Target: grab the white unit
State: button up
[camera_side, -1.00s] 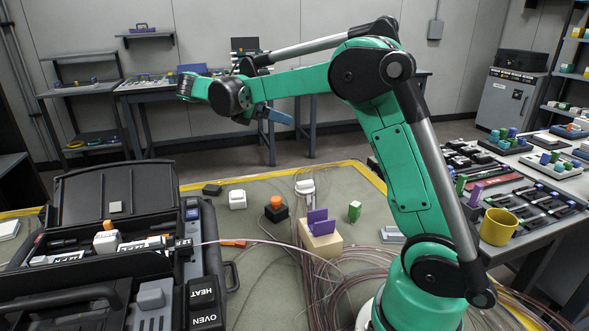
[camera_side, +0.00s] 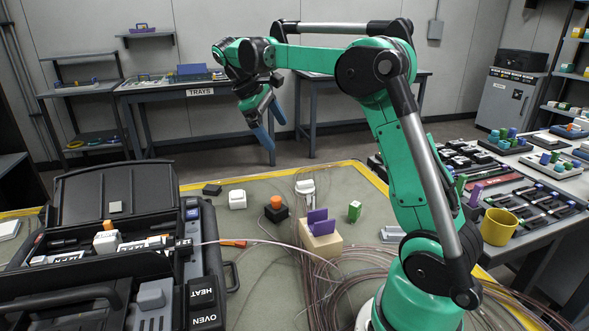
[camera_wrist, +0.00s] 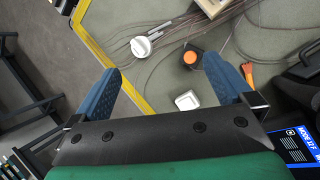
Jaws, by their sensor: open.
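A small white block-like unit (camera_side: 237,199) sits on the green-grey mat, left of a black box with an orange knob (camera_side: 276,208). In the wrist view the white unit (camera_wrist: 187,101) lies between my fingers in the picture, nearer the right one. My gripper (camera_side: 272,131) hangs well above the mat, its blue fingers pointing down and apart. In the wrist view my gripper (camera_wrist: 162,64) is open and empty. A second white, rounded piece (camera_side: 305,186) stands farther right and shows in the wrist view (camera_wrist: 141,46).
A tan block with purple plates (camera_side: 322,240), a green block (camera_side: 354,211) and loose cables (camera_side: 345,280) lie to the right. An open black case (camera_side: 118,215) stands at the left. A small black item (camera_side: 212,189) is near the white unit. Yellow tape edges the mat.

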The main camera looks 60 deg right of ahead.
jog(key=w+f+m+t+y, duration=0.25)
jog(key=m+y, duration=0.25)
jog(key=m, duration=0.3)
notch_tip(320, 180, up, 10)
jog(key=m+t+y, duration=0.7)
jog(key=m+t, duration=0.5)
jog(key=m, duration=1)
send_over(243, 194)
jog(key=s+d, duration=0.2)
jog(key=d, duration=0.1)
jog(key=f, duration=2.5)
jog(key=shift+a+f, duration=0.25)
jog(key=shift+f, duration=0.05)
jog(key=shift+w+a+f, duration=0.15)
jog(key=shift+f, duration=0.05)
jog(key=shift+x, duration=2.55)
